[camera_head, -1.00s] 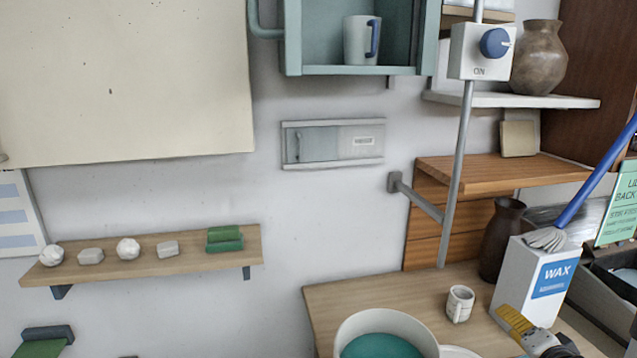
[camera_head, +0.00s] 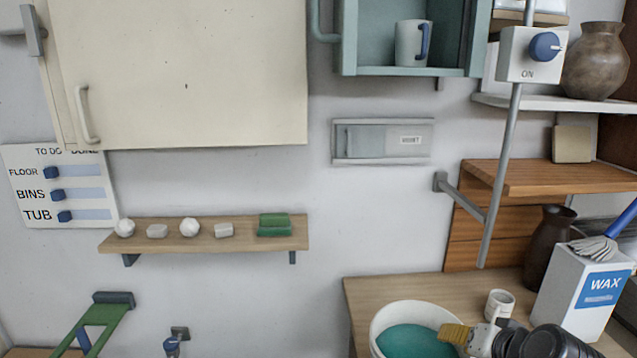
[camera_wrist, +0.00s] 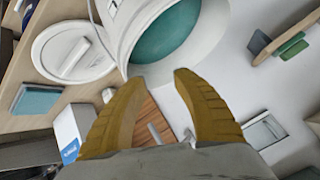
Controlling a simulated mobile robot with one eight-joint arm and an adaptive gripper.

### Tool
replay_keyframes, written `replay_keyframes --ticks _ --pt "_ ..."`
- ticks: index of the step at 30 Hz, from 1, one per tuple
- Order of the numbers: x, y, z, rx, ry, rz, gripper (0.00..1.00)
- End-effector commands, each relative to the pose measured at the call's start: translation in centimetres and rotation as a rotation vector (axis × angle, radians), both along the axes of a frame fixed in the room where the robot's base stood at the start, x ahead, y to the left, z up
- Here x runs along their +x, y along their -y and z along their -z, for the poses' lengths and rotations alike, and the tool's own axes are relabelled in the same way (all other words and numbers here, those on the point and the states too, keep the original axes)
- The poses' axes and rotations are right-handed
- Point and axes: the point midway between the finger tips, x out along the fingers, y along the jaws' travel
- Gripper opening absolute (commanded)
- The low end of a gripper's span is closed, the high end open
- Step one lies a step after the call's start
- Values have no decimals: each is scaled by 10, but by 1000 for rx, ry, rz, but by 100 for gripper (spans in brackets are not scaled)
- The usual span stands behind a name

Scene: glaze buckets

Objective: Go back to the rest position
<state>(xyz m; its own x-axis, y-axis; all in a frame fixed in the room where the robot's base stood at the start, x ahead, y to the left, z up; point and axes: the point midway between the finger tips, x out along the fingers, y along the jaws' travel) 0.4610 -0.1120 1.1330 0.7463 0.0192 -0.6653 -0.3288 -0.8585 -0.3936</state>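My gripper (camera_head: 456,335) is at the lower right of the head view, just in front of the right side of the glaze bucket (camera_head: 375,326). In the wrist view my gripper (camera_wrist: 157,72) has its two yellow fingers spread apart with nothing between them. The white bucket (camera_wrist: 127,48) holds teal glaze (camera_wrist: 166,36) and shows beyond the fingertips. From these views I cannot tell whether a finger touches the bucket.
A white lid (camera_wrist: 50,40) with a handle lies beside the bucket. A small cup (camera_head: 499,305) and a WAX box (camera_head: 580,292) stand on the wooden table (camera_head: 365,290). A wall shelf (camera_head: 170,238) holds several small pieces. A grey pole (camera_head: 503,160) rises behind the table.

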Motion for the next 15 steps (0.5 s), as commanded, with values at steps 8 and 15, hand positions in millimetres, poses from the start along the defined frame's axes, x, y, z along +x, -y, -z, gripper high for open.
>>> replay_keyframes --ticks 8,15 --pt "-62 -90 -12 -232 -158 -275 34" --pt "-102 -113 0 -381 -216 -396 34"
